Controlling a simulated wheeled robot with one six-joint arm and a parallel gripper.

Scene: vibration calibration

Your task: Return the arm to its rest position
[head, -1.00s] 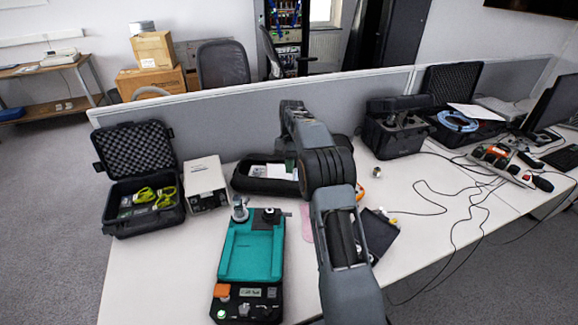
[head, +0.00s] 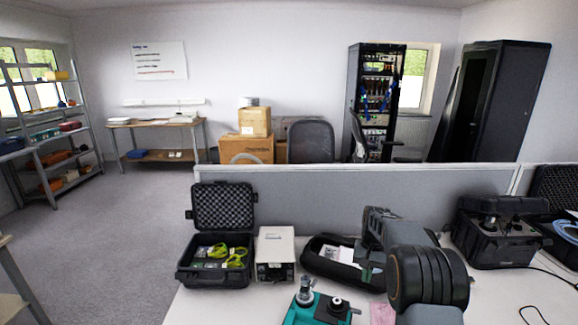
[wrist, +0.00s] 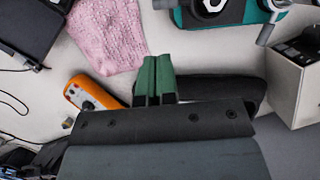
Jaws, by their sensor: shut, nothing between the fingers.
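My arm is folded over the white desk (head: 200,308) at the lower right of the head view. My gripper (wrist: 156,66) shows in the wrist view as two green fingers lying side by side, shut and empty. They point toward the gap between a pink cloth (wrist: 105,30) and a teal device (wrist: 250,14), apart from both as far as I can see. In the head view, the arm hides part of an open black pouch (head: 322,262) and the desk behind it.
An open black case (head: 215,272) with yellow-green items and a white box (head: 275,250) stand left on the desk. A grey partition (head: 300,190) runs behind. A black case (head: 495,235) stands at right. An orange instrument (wrist: 92,93) shows in the wrist view.

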